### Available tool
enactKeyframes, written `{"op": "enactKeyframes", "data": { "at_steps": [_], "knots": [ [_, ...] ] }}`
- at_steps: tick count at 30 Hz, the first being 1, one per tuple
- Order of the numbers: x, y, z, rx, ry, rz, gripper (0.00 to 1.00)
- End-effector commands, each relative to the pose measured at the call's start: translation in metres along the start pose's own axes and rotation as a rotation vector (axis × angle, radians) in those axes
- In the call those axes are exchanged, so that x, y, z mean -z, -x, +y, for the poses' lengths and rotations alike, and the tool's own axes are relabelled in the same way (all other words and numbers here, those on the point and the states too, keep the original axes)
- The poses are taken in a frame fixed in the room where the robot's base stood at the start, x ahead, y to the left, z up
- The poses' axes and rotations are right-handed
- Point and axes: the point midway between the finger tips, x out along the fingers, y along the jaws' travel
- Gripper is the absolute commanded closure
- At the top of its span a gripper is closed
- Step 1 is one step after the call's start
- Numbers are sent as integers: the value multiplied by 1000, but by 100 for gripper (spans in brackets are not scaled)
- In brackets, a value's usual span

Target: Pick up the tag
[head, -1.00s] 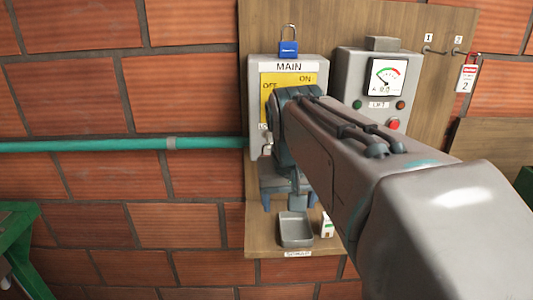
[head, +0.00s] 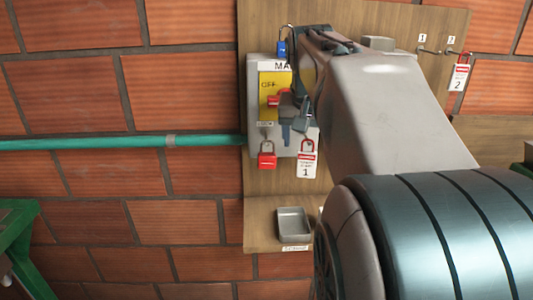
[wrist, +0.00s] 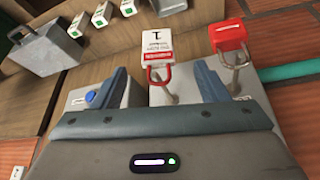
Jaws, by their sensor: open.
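A white tag with a red top and the number 1 (head: 306,164) hangs by a red loop on the lower right of the grey MAIN box (head: 254,92). In the wrist view the tag (wrist: 157,42) appears upside down, just beyond the gap between my fingers. My gripper (wrist: 165,86) is open, with its two blue fingers apart and nothing visibly held. In the head view my gripper (head: 291,118) is in front of the box, just above the tag, and hides part of the box face. A second tag, number 2 (head: 459,78), hangs at the right.
A red padlock (head: 266,155) hangs left of tag 1 and also shows in the wrist view (wrist: 228,35). A blue padlock (head: 283,48) is at the box top. A grey tray (head: 294,223) sits on the shelf below. Hook 1 (head: 428,50) is empty. A green pipe (head: 110,144) runs left.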

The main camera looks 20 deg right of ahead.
Motion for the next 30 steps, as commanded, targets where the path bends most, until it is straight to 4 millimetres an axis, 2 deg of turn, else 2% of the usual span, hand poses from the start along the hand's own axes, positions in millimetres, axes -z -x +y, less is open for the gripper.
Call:
{"op": "enactKeyframes", "data": {
  "at_steps": [15, 24, 29, 30],
  "knots": [
    [7, -61, 0, 1, -1, -7, 33],
    [7, -68, 0, 2, -1, -4, 33],
    [8, -68, 1, 2, -1, -5, 77],
    [8, -68, 1, 2, -1, -5, 80]
  ]
}}
